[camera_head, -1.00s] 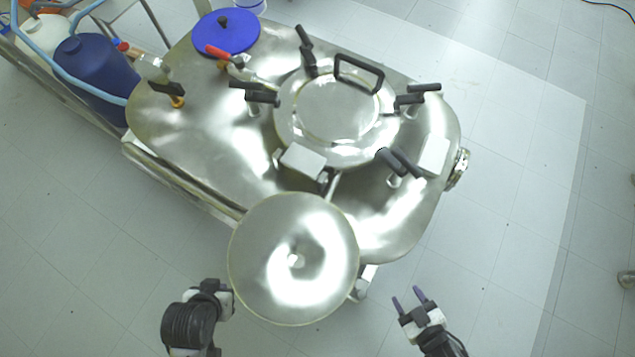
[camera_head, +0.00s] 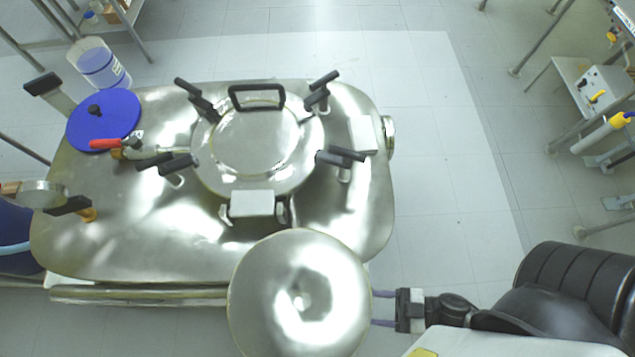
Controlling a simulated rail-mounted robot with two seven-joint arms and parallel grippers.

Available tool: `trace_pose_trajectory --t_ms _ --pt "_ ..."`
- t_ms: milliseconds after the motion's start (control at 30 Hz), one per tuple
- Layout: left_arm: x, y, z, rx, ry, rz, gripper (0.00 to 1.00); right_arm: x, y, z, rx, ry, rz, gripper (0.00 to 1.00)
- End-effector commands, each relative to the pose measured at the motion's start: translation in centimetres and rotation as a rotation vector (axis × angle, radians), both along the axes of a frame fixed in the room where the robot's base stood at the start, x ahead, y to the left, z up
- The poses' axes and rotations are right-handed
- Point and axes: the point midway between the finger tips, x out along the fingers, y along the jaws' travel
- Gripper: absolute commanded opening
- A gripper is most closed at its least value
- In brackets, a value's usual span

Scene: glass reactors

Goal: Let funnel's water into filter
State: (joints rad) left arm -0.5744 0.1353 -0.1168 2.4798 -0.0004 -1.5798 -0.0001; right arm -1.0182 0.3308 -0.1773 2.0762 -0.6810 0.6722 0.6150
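The funnel (camera_head: 335,270) is a wide round steel cone seen from above, at the bottom centre, with a central hole. It overlaps the front edge of the large steel filter vessel (camera_head: 125,235). My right gripper (camera_head: 384,308) comes in from the right, at the funnel's right rim. Its two purple fingers are apart, and their tips meet or pass under the rim. I cannot tell whether they touch anything there. The funnel's outlet and any valve under it are hidden. My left gripper is out of view.
Open floor lies to the right. A bench (camera_head: 597,90) with a device stands at the far right.

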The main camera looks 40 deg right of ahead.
Motion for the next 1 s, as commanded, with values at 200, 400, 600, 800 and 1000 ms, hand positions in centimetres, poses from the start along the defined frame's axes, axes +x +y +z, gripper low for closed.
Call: trace_pose_trajectory --t_ms 200,400,600,800,1000 --pt "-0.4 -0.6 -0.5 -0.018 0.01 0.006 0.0 2.9 2.7 0.1 0.0 -0.007 -0.001 0.51" --pt "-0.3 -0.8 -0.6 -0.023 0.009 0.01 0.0 5.5 5.3 0.1 0.0 -0.006 -0.002 0.51" --pt "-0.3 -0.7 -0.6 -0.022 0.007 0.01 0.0 7.6 7.2 0.1 -0.001 -0.003 -0.003 0.51" --pt "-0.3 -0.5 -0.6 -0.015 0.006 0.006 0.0 8.7 8.4 0.0 -0.001 -0.001 -0.003 0.51" --pt "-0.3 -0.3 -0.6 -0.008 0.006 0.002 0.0 9.1 8.8 0.0 -0.001 -0.001 -0.002 0.51"
